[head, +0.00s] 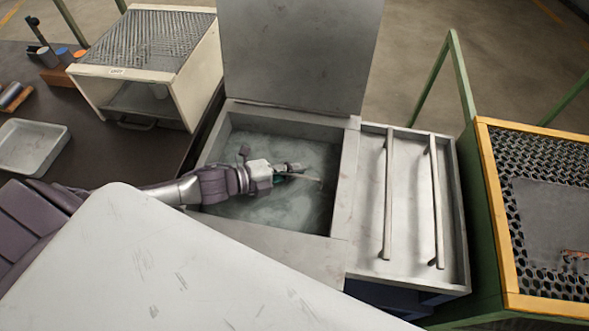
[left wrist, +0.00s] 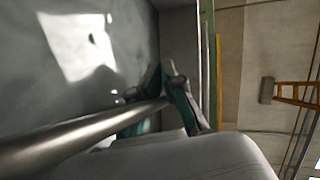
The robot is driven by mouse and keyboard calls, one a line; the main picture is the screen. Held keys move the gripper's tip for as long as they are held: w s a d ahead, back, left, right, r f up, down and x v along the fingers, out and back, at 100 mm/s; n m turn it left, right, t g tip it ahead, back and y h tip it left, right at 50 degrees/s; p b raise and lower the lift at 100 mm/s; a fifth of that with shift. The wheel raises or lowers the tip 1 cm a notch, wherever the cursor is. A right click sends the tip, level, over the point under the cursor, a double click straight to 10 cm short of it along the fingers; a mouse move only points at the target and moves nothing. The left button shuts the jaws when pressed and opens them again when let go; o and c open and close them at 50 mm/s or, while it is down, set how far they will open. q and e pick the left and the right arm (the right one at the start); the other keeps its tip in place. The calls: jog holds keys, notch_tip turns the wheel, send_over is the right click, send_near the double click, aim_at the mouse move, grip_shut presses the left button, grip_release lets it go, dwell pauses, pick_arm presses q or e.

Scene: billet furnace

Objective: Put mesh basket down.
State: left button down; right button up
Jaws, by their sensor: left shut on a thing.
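My left gripper (head: 288,172) reaches in from the left over the open tank (head: 352,190), low above its cloudy grey-green liquid. In the left wrist view my left gripper (left wrist: 160,98) is shut on a round grey metal bar (left wrist: 85,128), which looks like the handle of the mesh basket. A thin bit of the bar also shows past the fingers in the head view (head: 312,180). No mesh body can be made out; it is hidden by the gripper or the murky liquid. My right gripper is not in view.
The tank's raised lid (head: 300,50) stands behind it. Right of the tank is a tray with two rails (head: 388,200), then a green-framed stand with a perforated top (head: 495,220). A dark table at left holds a white box (head: 185,90) and a shallow tray (head: 62,135).

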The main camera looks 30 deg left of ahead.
pick_arm(q)
jog(key=shift+f, duration=0.15)
jog(key=c, duration=1.2)
grip_release()
jog(key=v, duration=0.7)
jog(key=shift+s+b, duration=0.2)
jog(key=shift+b, duration=0.15)
jog(key=shift+a, duration=0.15)
